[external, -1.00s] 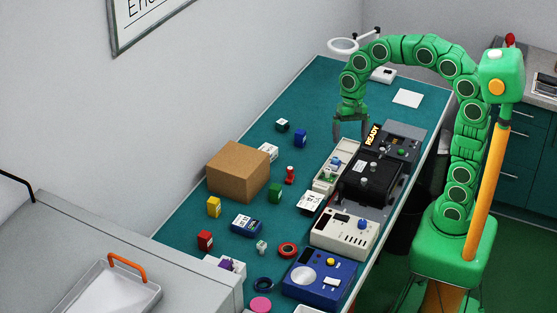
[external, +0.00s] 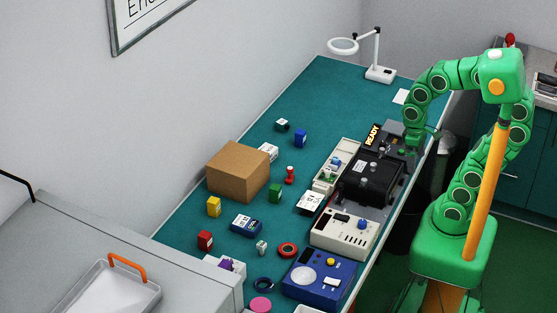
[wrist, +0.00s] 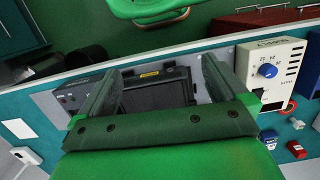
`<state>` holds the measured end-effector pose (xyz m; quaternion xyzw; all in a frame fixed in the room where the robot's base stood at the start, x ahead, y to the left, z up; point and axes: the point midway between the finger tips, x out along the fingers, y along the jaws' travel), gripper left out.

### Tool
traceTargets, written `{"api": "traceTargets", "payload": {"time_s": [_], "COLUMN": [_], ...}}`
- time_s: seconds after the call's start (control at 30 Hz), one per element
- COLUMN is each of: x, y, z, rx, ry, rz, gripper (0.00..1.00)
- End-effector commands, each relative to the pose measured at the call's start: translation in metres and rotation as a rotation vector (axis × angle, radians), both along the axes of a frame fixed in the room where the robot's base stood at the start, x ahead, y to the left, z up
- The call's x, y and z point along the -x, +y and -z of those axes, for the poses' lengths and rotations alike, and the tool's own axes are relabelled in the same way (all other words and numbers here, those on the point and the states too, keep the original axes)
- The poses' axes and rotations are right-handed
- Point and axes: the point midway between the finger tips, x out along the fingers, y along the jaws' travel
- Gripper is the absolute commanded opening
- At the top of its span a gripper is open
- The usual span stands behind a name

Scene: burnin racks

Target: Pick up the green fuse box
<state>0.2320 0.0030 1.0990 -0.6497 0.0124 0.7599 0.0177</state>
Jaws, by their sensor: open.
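The green fuse box (external: 275,193) is a small green block with a pale label. It stands on the teal bench right of the cardboard box in the external view, and I cannot make it out in the wrist view. My gripper (external: 423,138) is at the right edge of the bench, well away from the green fuse box. In the wrist view my gripper (wrist: 158,72) has its two fingers wide apart with nothing held. A black unit (wrist: 155,94) shows beyond and between them.
A cardboard box (external: 238,172) stands left of the green fuse box, and a red piece (external: 290,175) stands right of it. A dark green-black block (external: 282,125) and a blue block (external: 300,138) are farther back. A beige meter (external: 344,232) lies along the right edge. The bench's far end is mostly clear.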

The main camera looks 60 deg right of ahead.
Motion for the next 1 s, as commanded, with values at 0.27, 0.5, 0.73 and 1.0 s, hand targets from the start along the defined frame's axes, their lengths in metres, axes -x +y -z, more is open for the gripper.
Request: {"api": "traceTargets", "payload": {"time_s": [0.27,0.5,0.73,1.0], "x": [0.012,0.012,0.012,-0.007], "y": [-0.003,-0.003,-0.003,0.012], "z": [0.004,0.004,0.004,0.003], "rx": [0.005,0.004,0.004,-0.039], "ry": [0.001,0.002,0.002,0.022], "rz": [-0.046,-0.044,-0.043,0.002], "gripper": [1.0,0.68,0.68,0.68]}}
